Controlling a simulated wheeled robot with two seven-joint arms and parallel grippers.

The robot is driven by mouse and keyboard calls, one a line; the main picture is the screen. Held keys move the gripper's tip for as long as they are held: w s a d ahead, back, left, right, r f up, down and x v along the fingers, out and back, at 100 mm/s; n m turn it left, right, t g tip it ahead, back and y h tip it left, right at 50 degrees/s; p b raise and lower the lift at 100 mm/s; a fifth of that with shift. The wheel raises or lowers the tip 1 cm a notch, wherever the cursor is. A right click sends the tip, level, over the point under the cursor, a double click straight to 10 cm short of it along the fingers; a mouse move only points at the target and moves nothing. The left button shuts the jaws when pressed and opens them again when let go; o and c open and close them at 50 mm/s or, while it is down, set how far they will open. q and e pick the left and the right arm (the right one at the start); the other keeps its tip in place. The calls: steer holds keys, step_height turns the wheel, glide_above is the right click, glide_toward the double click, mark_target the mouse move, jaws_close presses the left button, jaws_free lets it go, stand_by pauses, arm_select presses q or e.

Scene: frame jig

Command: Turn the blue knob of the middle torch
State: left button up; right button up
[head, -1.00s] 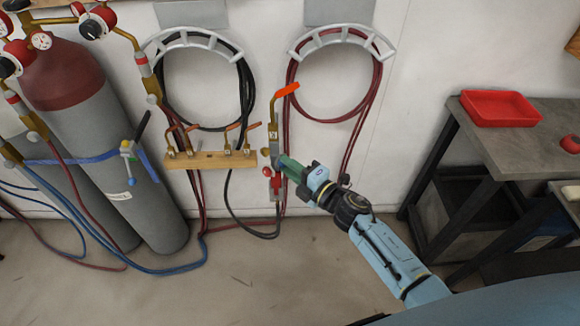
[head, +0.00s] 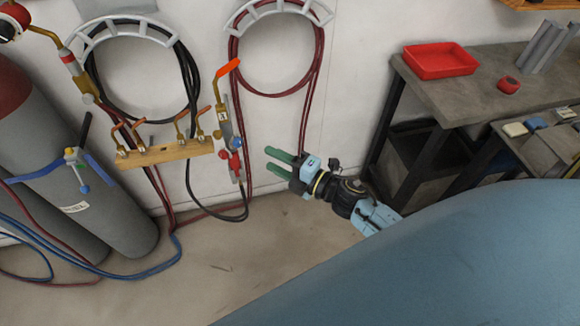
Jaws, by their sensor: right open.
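A wooden rack (head: 165,152) on the wall holds several small brass torches (head: 183,127). I cannot tell from this view which torch is the middle one. My right gripper (head: 271,160) has green fingers, is open and empty, and points left at the fitting, with a gap between them. My left gripper is not in view.
Black and red hoses hang in coils on wall hooks (head: 280,8). Grey cylinders (head: 120,215) stand at the left with a blue strap. A workbench (head: 465,90) with a red tray (head: 440,60) stands at the right. Hoses lie on the floor at the left.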

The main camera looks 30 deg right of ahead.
steer(key=shift+v, duration=2.15)
steer(key=shift+w+f, duration=0.1)
steer(key=s+d+f+m+g+h+b, duration=0.1)
steer(key=s+f+m+g+h, duration=0.2)
steer(key=f, duration=0.6)
steer(key=s+d+f+m+g+h, duration=0.1)
steer(key=s+d+f+m+h, duration=0.1)
steer(key=s+f+m, duration=0.5)
steer(key=d+f+m+g+h+b, duration=0.1)
steer(key=f+m+h, duration=0.15)
steer(key=f, duration=0.85)
steer(key=s+a+f+m+g, duration=0.1)
steer(key=s+f+m+g, duration=0.3)
steer(key=s, duration=0.9)
steer(key=s+f+m+g+h, duration=0.1)
steer(key=s+f+m+g, duration=0.3)
steer(key=s+f, duration=0.7)
steer(key=s+g, duration=0.1)
steer(key=s, duration=0.2)
steer(key=shift+s+a+f+m+g+b, duration=0.2)
steer(key=shift+a+f+m+g+b, duration=0.15)
steer(key=shift+a+g+b, duration=0.05)
